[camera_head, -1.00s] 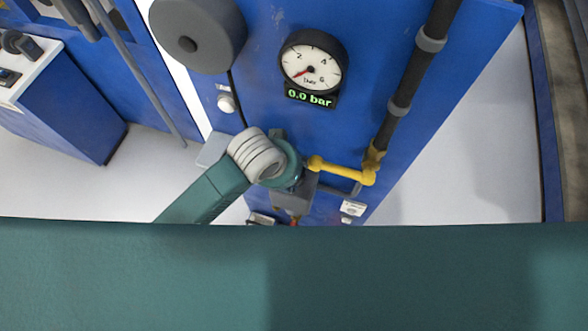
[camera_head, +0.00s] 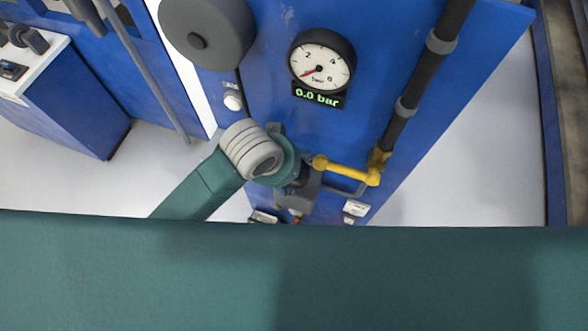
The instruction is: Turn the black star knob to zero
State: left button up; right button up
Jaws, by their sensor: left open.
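The black star knob cannot be made out; my left wrist and gripper cover part of the blue panel (camera_head: 390,60). My left gripper (camera_head: 295,207) is in front of the lower panel, left of and below the yellow pipe. It is open, seen from behind, with its fingertips mostly hidden, so I cannot tell whether it touches anything. A round white gauge (camera_head: 321,62) with a red needle is above it. The green display (camera_head: 318,98) under the gauge reads 0.0 bar. My right gripper is out of view.
A yellow pipe (camera_head: 345,171) joins a dark vertical pipe (camera_head: 412,90) right of my gripper. A large grey roller (camera_head: 207,35) and a white button (camera_head: 233,102) are on the upper left. A blue cabinet (camera_head: 80,105) stands further left. White floor shows on the right.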

pick_arm(q)
jog(key=shift+v, duration=1.9)
jog(key=shift+s, duration=0.1)
jog(key=s+a+f+n+y, duration=0.1)
jog(key=s+a+f+n, duration=0.2)
jog(key=s+a, duration=0.45)
jog(key=s+a+f+n+y, duration=0.1)
jog(key=s+a+f+n, duration=0.2)
jog(key=a, duration=0.7)
notch_tip(320, 180, down, 31)
jog(key=s+m+g+b, duration=0.1)
jog(key=s+b, duration=0.1)
jog(key=b, duration=0.5)
jog(key=s+a+f+b, duration=0.1)
jog(key=s+f+b, duration=0.2)
jog(key=s+f, duration=0.6)
jog(key=s+a+f+g+b, duration=0.1)
jog(key=s+f+b, duration=0.3)
jog(key=f, duration=1.3)
jog(key=s+a, duration=0.1)
jog(key=s, duration=0.3)
jog(key=shift+s+g+y, duration=0.3)
jog(key=shift+s, duration=0.1)
